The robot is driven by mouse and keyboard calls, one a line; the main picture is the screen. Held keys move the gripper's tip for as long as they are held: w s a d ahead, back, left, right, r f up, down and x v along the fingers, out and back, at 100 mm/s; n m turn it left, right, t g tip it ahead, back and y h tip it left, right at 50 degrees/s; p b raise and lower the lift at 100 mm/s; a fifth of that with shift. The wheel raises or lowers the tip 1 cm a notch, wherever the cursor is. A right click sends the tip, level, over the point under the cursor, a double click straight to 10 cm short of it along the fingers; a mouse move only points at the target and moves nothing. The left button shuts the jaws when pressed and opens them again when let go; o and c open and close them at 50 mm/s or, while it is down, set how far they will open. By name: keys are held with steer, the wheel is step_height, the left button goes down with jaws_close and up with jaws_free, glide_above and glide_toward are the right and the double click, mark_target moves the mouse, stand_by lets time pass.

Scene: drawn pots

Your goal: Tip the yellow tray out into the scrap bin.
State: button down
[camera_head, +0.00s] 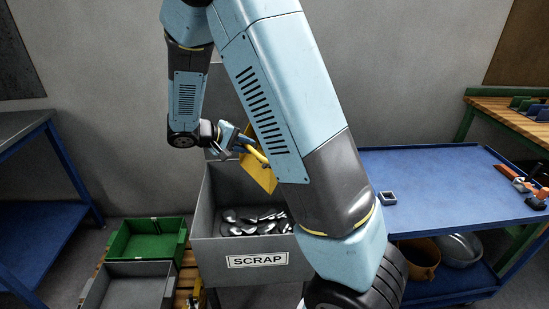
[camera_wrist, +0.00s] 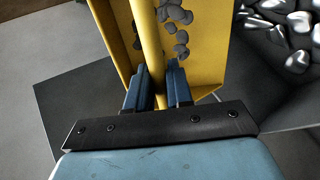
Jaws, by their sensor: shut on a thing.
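The yellow tray (camera_head: 257,172) is steeply tilted above the grey scrap bin (camera_head: 210,215), partly hidden behind my arm. My gripper (camera_head: 236,146) is shut on the tray's bar-like handle, and in the wrist view my gripper (camera_wrist: 155,82) has a finger on each side of it. In the wrist view, several dark grey pieces (camera_wrist: 180,35) show against the yellow tray (camera_wrist: 212,50). The bin is labelled SCRAP and holds several shiny metal pieces (camera_head: 240,222). Some also show in the wrist view (camera_wrist: 298,25).
A blue trolley (camera_head: 440,185) stands at the right with a small grey square part (camera_head: 387,198) and tools (camera_head: 525,185). A green crate (camera_head: 147,240) and a grey crate (camera_head: 128,290) sit low at the left. A blue table (camera_head: 25,135) is at far left.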

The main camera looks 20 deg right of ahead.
steer(key=shift+a, duration=0.3)
stand_by(0.6)
steer(key=shift+d, duration=0.1)
steer(key=w+d+r+g+y, duration=0.1)
steer(key=d+y, duration=0.3)
steer(key=d, duration=0.2)
steer(key=shift+w+r+y, duration=0.15)
steer(key=shift+y, duration=0.15)
steer(key=shift+d, duration=0.1)
steer(key=w+d+f+g+y, duration=0.1)
steer(key=d+f+y, duration=0.2)
steer(key=d, duration=0.3)
steer(key=shift+w+f+y, duration=0.15)
steer(key=shift+y, duration=0.75)
steer(key=shift+d, duration=0.1)
steer(key=shift+w+d+f+g+y, duration=0.2)
steer(key=shift+d+f+y, duration=0.5)
steer(key=shift+f+y, duration=0.25)
steer(key=shift+w+d+f+g+y, duration=0.15)
steer(key=shift+d+f+g+y, duration=0.05)
steer(key=shift+d+f+y, duration=0.6)
